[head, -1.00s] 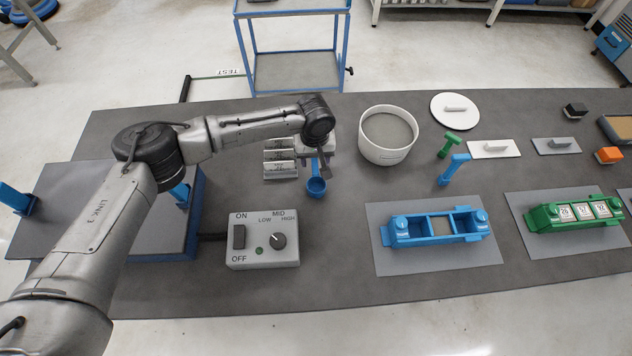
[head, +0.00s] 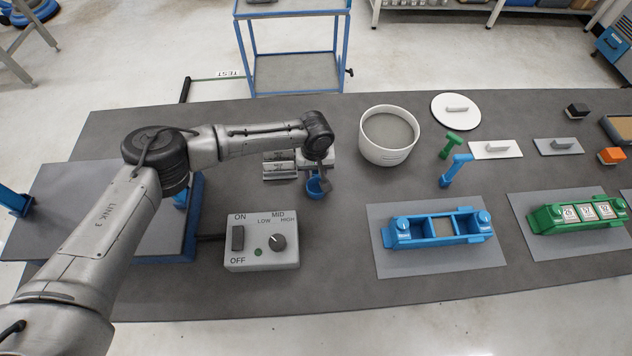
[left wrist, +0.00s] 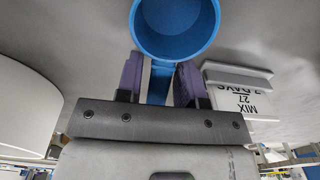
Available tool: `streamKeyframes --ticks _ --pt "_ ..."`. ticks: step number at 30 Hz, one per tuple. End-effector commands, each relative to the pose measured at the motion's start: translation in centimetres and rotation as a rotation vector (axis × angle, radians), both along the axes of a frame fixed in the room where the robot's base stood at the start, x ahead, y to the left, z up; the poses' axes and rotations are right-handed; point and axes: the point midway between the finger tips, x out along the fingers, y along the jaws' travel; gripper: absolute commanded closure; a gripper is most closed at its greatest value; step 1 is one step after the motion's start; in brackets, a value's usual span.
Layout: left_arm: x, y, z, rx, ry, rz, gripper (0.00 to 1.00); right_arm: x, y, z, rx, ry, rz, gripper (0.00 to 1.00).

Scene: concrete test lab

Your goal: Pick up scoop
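The blue scoop (head: 314,189) is on the dark table, just beyond the control box in the head view. In the left wrist view its round cup (left wrist: 176,52) is at the top, with its handle running down between the purple fingers of my left gripper (left wrist: 160,80). A pale gap shows between the left finger and the handle, so the gripper looks open around the handle. In the head view the left gripper (head: 318,174) is right at the scoop and its wrist hides most of the handle. My right gripper is not in view.
A grey control box (head: 262,242) stands in front, and a white tub (head: 388,150) stands to the right. Grey labelled blocks (head: 279,165) sit beside the scoop; a block marked MIX (left wrist: 238,100) is close to the gripper. A blue mould (head: 437,229) lies further right.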

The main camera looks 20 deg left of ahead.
Motion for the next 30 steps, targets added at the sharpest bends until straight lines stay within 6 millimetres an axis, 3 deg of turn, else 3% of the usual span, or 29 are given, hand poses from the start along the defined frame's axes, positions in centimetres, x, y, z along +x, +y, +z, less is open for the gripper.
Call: streamKeyframes --ticks 11,23,30 --pt "0.0 0.0 0.0 0.0 0.0 0.0 1.0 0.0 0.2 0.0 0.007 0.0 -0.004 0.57" --pt "0.0 0.0 0.2 0.0 0.0 0.0 1.0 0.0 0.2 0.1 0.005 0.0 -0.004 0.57" --pt "0.0 0.0 2.3 0.0 -0.001 0.0 1.0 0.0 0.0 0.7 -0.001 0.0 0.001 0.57"
